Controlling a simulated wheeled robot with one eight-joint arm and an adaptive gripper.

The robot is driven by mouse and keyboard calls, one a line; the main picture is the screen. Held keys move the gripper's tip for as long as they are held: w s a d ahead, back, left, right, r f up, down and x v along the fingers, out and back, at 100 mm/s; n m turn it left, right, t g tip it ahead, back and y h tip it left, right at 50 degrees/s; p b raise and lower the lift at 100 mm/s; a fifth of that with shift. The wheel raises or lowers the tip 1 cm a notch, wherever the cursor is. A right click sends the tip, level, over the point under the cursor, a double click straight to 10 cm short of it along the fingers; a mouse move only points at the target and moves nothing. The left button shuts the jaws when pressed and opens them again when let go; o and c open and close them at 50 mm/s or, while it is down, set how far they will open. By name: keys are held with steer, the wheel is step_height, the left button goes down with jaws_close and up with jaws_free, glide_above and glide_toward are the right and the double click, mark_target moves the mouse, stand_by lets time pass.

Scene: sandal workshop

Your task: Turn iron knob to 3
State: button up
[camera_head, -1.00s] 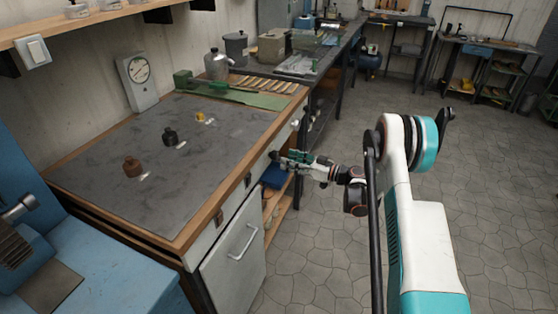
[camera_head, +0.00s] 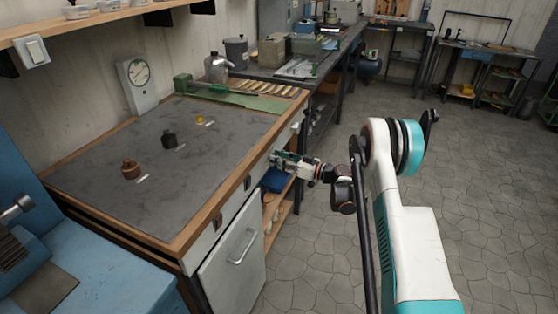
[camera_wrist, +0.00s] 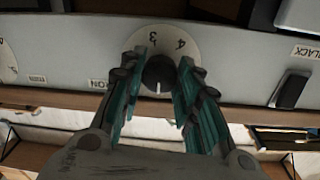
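The iron knob (camera_wrist: 159,72) is a round dark knob with a white pointer mark. It sits on a pale round dial (camera_wrist: 186,39) on the bench's front panel. In the wrist view the dial is upside down, with 3 and 4 readable above the knob. The pointer mark is at the knob's lower side, away from those numbers. A label ending in "ON" is partly hidden by the left finger. My gripper (camera_wrist: 162,62) has one finger on each side of the knob, close to it; firm contact is not visible. In the head view my gripper (camera_head: 276,158) is at the front panel and hides the knob.
A dark switch (camera_wrist: 290,90) beside a "BLACK" label and another dial (camera_wrist: 6,62) flank the knob. The grey bench top (camera_head: 190,170) holds brown, black and yellow weight-like pieces. Open shelving lies below the panel. The floor (camera_head: 480,190) to the right is clear.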

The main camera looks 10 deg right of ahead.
steer(key=shift+m, duration=0.3)
steer(key=shift+d+f+m+g+y, duration=0.15)
steer(key=shift+m+g, duration=0.1)
steer(key=shift+m, duration=7.4)
steer(key=shift+a+m+g+y, duration=0.15)
steer(key=shift+m+g, duration=0.1)
steer(key=shift+m, duration=7.4)
steer(key=shift+d, duration=0.1)
steer(key=o, duration=1.1)
steer(key=shift+c, duration=0.2)
